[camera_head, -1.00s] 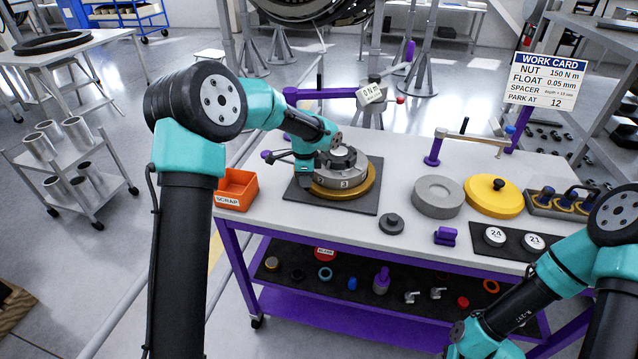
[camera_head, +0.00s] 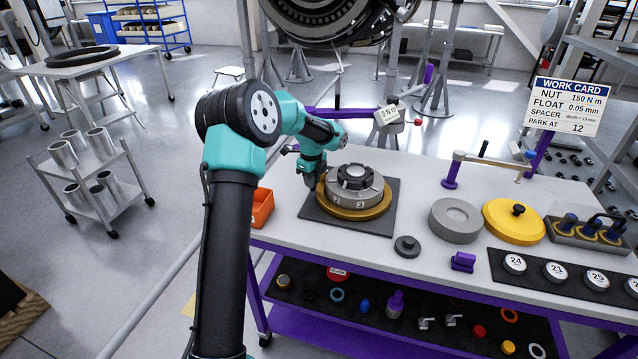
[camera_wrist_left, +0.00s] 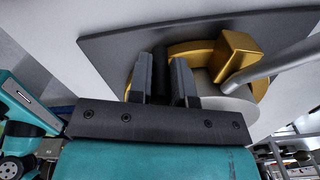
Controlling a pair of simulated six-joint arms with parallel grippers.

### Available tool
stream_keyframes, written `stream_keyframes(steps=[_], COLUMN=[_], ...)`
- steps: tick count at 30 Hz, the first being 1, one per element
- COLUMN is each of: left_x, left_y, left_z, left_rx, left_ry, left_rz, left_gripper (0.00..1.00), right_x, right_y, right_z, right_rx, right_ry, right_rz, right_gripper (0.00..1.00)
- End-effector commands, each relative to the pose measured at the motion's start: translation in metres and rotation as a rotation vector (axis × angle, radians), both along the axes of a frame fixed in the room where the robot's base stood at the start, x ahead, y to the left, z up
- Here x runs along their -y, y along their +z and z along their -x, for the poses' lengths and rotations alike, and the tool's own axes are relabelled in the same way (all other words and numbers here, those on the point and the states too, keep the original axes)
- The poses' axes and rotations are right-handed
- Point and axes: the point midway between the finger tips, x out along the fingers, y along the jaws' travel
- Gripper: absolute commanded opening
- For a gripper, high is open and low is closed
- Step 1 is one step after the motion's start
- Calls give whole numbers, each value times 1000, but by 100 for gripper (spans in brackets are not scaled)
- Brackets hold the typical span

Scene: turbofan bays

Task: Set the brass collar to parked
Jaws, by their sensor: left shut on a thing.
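The brass collar (camera_head: 352,213) is a gold ring around the base of a grey numbered hub (camera_head: 354,184) on a dark square mat (camera_head: 378,225). My left gripper (camera_head: 311,182) is low at the collar's left side. A raised gold block (camera_wrist_left: 238,56) of the collar shows beside the fingers. The work card (camera_head: 565,106) reads "PARK AT 12". My right gripper is out of view.
An orange bin (camera_head: 262,208) stands just left of the mat. A small dark knobbed disc (camera_head: 407,246), a grey ring (camera_head: 455,220) and a yellow lid (camera_head: 514,222) lie to the right. A purple arm with a readout (camera_head: 388,114) stands behind.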

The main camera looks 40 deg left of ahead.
Motion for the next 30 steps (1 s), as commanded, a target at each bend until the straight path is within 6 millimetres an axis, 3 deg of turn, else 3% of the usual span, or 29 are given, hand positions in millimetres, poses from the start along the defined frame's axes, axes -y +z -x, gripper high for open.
stream_keyframes(steps=[13,14,21,30], left_x=[-3,-3,-2,-2], left_y=[1,1,0,2], left_z=[-3,-3,-2,-1], left_rx=[6,6,4,2], left_ry=[2,3,3,3], left_rz=[-3,-3,-1,-1], left_gripper=[0,22,44,44], right_x=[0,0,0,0], right_y=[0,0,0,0], right_z=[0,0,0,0], right_rx=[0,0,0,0], right_ry=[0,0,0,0], right_rz=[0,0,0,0], right_gripper=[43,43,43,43])
